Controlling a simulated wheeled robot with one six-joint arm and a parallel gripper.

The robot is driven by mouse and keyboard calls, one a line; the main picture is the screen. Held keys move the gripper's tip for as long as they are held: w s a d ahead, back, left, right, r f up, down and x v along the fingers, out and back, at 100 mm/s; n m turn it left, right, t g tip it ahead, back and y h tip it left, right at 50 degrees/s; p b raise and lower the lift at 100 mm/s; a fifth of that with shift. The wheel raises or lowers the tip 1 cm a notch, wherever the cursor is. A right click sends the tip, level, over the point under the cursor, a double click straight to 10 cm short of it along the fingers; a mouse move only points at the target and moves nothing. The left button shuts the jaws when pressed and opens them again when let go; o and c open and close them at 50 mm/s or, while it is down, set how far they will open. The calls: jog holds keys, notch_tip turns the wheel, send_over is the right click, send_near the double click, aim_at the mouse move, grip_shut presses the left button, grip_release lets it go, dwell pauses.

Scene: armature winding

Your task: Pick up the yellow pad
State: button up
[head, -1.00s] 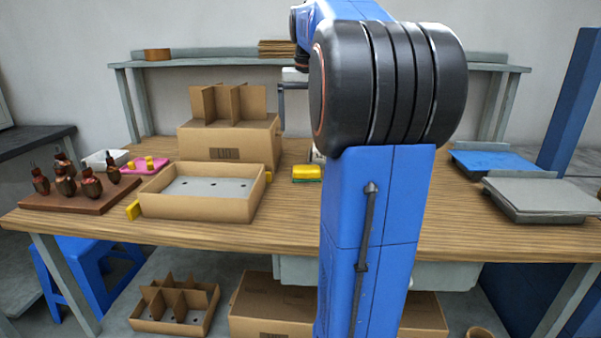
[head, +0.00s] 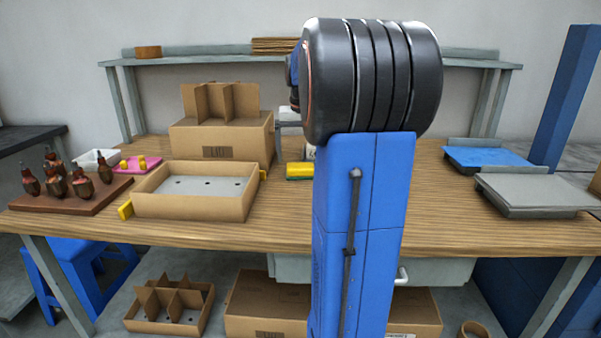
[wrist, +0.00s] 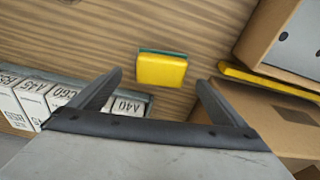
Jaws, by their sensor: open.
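The yellow pad (head: 299,171) lies on the wooden table, just left of my blue arm in the head view. In the wrist view the yellow pad (wrist: 161,70) shows a green layer along its far edge and lies on bare wood. My gripper (wrist: 158,80) is open in the wrist view. Its two fingers point toward the pad, one on each side in the picture, with nothing between them held. How high the fingers are above the table is hard to tell. My gripper is hidden behind my arm in the head view.
White labelled boxes (wrist: 60,95) stand left of the pad in the wrist view. A cardboard tray with yellow handles (head: 195,205) and a divided carton (head: 222,140) stand left of it in the head view. Blue (head: 488,158) and grey (head: 535,190) trays lie at the right.

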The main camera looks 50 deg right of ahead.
aim_at(300, 165)
jog(key=shift+w+d+f, duration=0.1)
jog(key=shift+w+f, duration=0.1)
jog(key=shift+f, duration=1.1)
jog(key=shift+w+d+f, duration=0.1)
jog(key=shift+w+f, duration=0.05)
jog(key=shift+f, duration=1.15)
jog(key=c, duration=1.2)
